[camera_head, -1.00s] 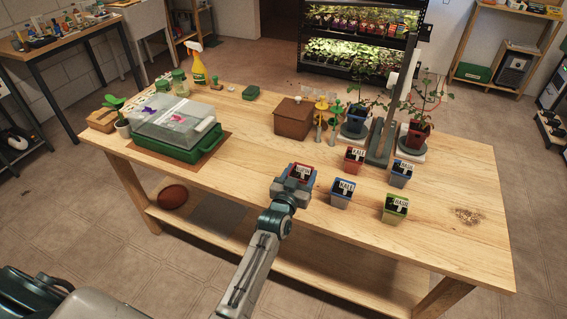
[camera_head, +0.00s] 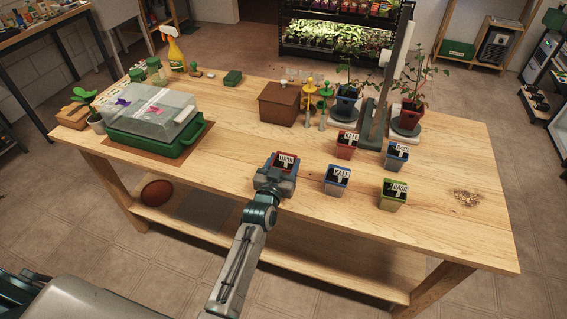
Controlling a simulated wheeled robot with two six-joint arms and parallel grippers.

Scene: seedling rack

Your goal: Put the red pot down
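Another red pot, labelled KALE (camera_head: 346,148), stands behind and to the right. My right gripper is not in view.
Blue pots (camera_head: 337,181), (camera_head: 396,157) and a green pot (camera_head: 393,197) stand to the right. A brown box (camera_head: 280,106) is behind. A green tray with a clear lid (camera_head: 155,142) is at left. Bare wood lies between the tray and my gripper.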

